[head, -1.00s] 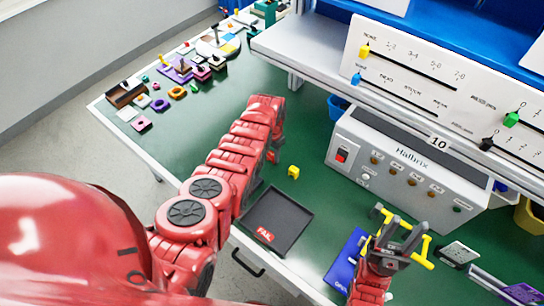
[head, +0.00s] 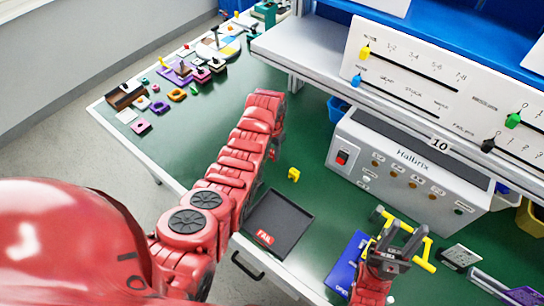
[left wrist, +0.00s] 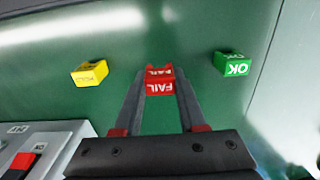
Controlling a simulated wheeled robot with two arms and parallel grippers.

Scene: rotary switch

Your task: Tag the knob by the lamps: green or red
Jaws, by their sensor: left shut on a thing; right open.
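A grey box (head: 408,172) marked Halbrix stands at the right in the head view. Its front has a red switch (head: 342,157) and a row of small brownish lamps (head: 395,170); their lit state is unclear. In the left wrist view my left gripper (left wrist: 160,80) is shut on a red FAIL block (left wrist: 160,86). A yellow block (left wrist: 89,72) lies to its left and a green OK block (left wrist: 232,64) to its right. The yellow block also shows in the head view (head: 293,174). There my arm hides the left fingers. My right gripper (head: 402,236) is open near the box.
A dark tray (head: 290,230) labelled FAIL and a blue tray (head: 345,268) lie at the table's front. Small coloured parts crowd the far left. A shelf (head: 300,45) with slider panels overhangs the box. Green table (head: 190,130) is clear left of my left arm.

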